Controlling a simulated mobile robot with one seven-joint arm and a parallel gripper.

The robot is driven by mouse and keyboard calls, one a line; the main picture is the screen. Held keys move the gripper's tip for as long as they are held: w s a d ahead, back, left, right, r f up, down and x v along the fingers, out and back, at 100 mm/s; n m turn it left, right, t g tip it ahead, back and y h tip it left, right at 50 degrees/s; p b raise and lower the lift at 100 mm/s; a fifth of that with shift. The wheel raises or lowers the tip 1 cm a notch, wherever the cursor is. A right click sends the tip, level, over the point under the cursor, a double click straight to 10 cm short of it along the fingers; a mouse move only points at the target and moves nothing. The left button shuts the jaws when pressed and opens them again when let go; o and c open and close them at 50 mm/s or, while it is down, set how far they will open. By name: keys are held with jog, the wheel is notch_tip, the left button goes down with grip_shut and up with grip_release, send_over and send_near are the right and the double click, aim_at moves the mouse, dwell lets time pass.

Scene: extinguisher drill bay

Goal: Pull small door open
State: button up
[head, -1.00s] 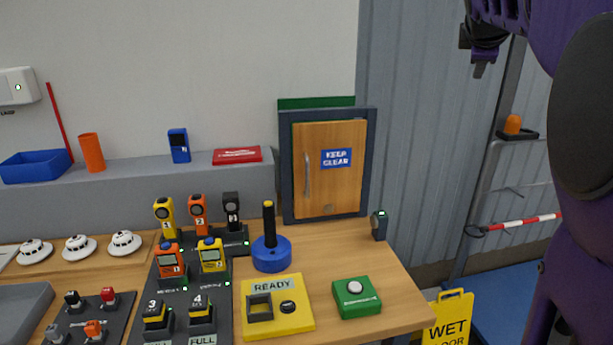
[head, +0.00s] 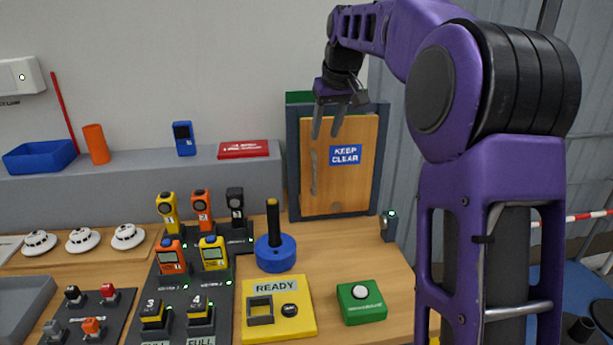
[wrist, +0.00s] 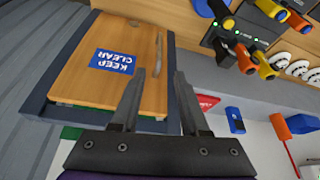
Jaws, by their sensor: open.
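The small wooden door (head: 352,185) sits in a dark blue frame at the back right of the bench and looks shut. It carries a blue KEEP CLEAR sign (head: 345,155) and a vertical metal handle (head: 314,173) on its left side. My gripper (head: 326,133) is open and empty, in front of the door's upper left part, its fingers pointing down. In the wrist view, the door (wrist: 93,75) and handle (wrist: 158,55) appear upside down.
A blue base with a black upright stick (head: 275,250) stands left of the door. A small dark device (head: 389,226) stands at its right. A yellow READY box (head: 278,308) and a green button box (head: 361,302) are in front. Bare bench lies before the door.

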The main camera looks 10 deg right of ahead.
aim_at(315, 173)
jog(key=b+x, duration=0.1)
jog(key=x, duration=1.5)
jog(key=shift+w+d+f, duration=0.1)
jog(key=shift+f, duration=0.2)
grip_shut()
dwell(0.6)
